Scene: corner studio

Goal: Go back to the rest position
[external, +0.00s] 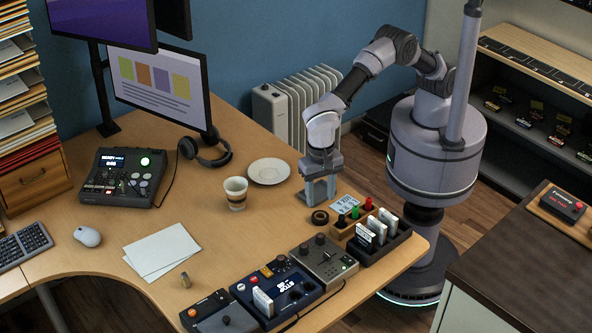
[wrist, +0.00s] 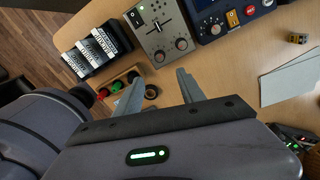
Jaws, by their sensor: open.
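My gripper (external: 319,190) hangs from my arm over the desk, pointing down, near the desk's back right edge. In the wrist view its two fingers (wrist: 158,92) are spread apart with nothing between them. The exact height of the fingertips above the desk is hard to tell.
Close by stand a wooden holder (external: 346,231) with red and green knobs, a black rack (external: 385,243) with white cartridges, and a grey device (external: 323,262). A cup (external: 236,192) and saucer (external: 268,171) stand left of the gripper. A radiator (external: 283,112) stands behind.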

